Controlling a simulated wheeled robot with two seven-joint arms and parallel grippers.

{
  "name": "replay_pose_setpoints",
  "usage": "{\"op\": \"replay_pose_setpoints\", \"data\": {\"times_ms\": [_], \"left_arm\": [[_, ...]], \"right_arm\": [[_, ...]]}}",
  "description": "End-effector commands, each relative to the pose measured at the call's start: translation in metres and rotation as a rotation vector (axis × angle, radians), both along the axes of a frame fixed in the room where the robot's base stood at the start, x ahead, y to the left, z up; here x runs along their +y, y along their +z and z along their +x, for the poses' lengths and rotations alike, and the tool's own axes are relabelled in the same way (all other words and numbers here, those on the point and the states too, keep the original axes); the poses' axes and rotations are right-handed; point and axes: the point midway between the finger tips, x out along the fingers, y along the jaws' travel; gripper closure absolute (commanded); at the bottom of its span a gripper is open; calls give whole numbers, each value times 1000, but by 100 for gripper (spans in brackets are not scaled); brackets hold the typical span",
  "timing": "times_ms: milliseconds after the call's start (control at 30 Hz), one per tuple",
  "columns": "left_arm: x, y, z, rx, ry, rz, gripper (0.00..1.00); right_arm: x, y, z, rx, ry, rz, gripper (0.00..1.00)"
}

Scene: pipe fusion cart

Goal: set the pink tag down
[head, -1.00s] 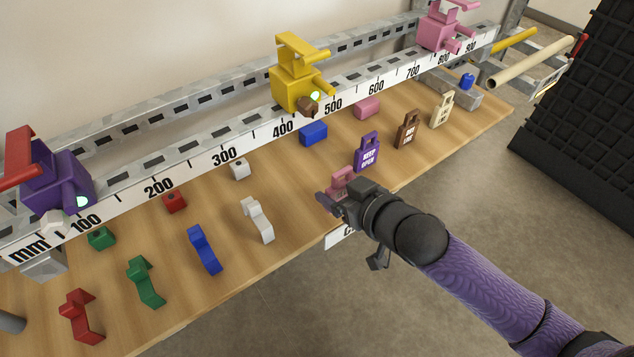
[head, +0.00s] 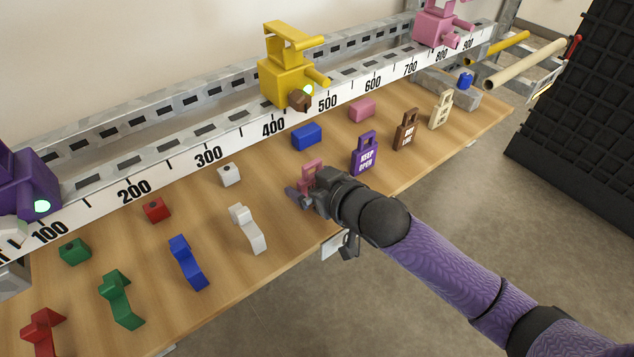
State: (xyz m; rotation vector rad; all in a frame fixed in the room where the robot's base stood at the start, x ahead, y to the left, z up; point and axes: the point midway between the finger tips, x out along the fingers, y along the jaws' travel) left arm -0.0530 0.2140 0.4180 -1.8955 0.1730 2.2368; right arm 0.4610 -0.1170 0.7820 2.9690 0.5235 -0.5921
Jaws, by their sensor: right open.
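The pink tag (head: 312,169) stands on the wooden table, left of the purple tag. My right gripper (head: 303,194) is at its front side, with its fingers open close to the tag's lower part. The gripper hides most of the tag's lower body, so I cannot tell whether a finger touches it. My left gripper is not in view.
A purple tag (head: 364,155), a brown tag (head: 407,130) and a cream tag (head: 440,110) stand to the right. A white clip (head: 248,229) lies to the left. A blue block (head: 307,136) and the ruled rail (head: 237,143) are behind.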

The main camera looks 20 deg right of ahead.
Motion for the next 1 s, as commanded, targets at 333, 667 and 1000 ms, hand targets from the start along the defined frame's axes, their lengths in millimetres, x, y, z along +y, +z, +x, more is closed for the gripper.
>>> {"op": "replay_pose_setpoints", "data": {"times_ms": [333, 667, 1000], "left_arm": [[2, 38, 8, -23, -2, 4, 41], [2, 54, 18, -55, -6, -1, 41], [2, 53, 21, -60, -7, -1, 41]], "right_arm": [[-21, 32, -58, 1, 0, -1, 0], [-37, 47, -103, -1, 0, 0, 0], [-109, -121, -146, 341, -205, -171, 0]]}}
